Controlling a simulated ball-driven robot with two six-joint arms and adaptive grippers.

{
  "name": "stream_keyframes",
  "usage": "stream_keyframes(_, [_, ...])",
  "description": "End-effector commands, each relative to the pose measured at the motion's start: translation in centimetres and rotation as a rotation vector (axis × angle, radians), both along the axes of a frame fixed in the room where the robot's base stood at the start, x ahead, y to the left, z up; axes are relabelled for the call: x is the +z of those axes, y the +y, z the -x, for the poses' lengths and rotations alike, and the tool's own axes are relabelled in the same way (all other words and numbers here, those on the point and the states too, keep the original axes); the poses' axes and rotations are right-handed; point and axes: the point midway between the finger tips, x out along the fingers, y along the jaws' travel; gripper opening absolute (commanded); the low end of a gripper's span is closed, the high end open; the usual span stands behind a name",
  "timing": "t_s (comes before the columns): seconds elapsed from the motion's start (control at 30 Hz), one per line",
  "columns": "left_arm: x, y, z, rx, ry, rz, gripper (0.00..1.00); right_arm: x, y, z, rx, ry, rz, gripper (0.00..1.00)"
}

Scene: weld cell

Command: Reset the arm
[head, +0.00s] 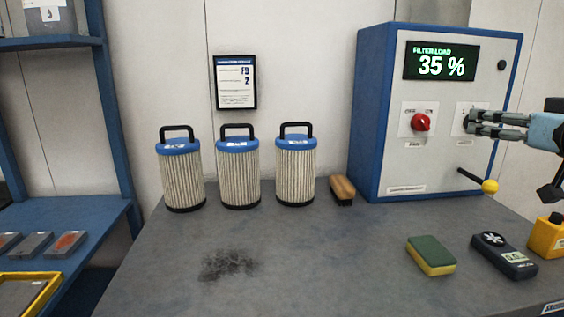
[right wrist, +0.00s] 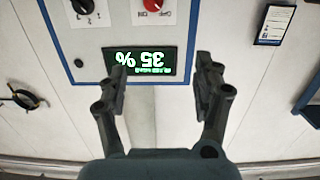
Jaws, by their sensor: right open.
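My right gripper (head: 472,122) reaches in from the right edge of the head view, in front of the right part of the blue and white filter cabinet (head: 389,160). It partly covers the right-hand switch plate there. In the right wrist view its two fingers (right wrist: 160,78) stand apart with nothing between them. Beyond them is the cabinet's display (right wrist: 146,62), upside down in that view; in the head view it reads FILTER LOAD 35 %. My left gripper is in neither view.
A red knob (head: 421,122) and a yellow-tipped lever (head: 490,186) are on the cabinet front. The table's front middle is clear except for a dark smudge.

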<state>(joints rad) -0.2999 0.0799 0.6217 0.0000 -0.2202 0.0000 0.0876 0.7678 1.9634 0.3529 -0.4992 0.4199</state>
Motion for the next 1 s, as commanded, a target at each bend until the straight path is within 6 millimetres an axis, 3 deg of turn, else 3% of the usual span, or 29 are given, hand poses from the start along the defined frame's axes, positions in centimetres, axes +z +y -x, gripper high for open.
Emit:
stream_keyframes(0.17, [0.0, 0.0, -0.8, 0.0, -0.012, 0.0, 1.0, -4.1, 1.8, 1.8, -0.009, 0.1, 0.015, 0.68])
stream_keyframes(0.37, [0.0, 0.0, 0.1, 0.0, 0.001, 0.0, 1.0, -10.6, 4.5, 5.7, -0.027, 0.276, 0.047, 0.68])
stream_keyframes(0.47, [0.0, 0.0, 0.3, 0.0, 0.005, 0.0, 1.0, -14.6, 6.3, 9.2, -0.038, 0.405, 0.067, 0.68])
stream_keyframes(0.63, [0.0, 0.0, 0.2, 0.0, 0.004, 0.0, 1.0, -20.8, 9.3, 17.4, -0.056, 0.664, 0.108, 0.68])
stream_keyframes(0.8, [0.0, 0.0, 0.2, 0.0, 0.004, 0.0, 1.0, -23.9, 11.0, 24.3, -0.067, 0.864, 0.13, 0.68])
stream_keyframes(1.0, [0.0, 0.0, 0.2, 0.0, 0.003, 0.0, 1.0, -25.5, 12.4, 31.1, -0.074, 1.053, 0.138, 0.68])
